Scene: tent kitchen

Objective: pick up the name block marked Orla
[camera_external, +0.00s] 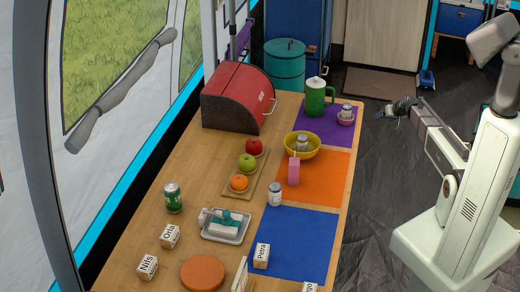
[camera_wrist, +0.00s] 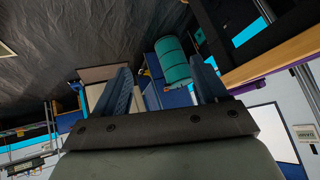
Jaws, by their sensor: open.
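The name block marked Orla (camera_external: 170,236) is a small white block with dark lettering. It stands on the wooden table near the left edge, above and to the right of the Nils block (camera_external: 147,267). My gripper (camera_external: 392,109) is off the table's right side, over the dark floor, far from the Orla block. In the wrist view my gripper (camera_wrist: 163,88) shows two blue-grey fingers spread apart with nothing between them. The Orla block is not in the wrist view.
A green can (camera_external: 173,198), a metal tray (camera_external: 240,229) and an orange disc (camera_external: 203,273) surround the Orla block. The Petra block (camera_external: 261,255) stands on the blue mat (camera_external: 300,240). A red bread box (camera_external: 238,97) and a green jug (camera_external: 316,100) stand farther back.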

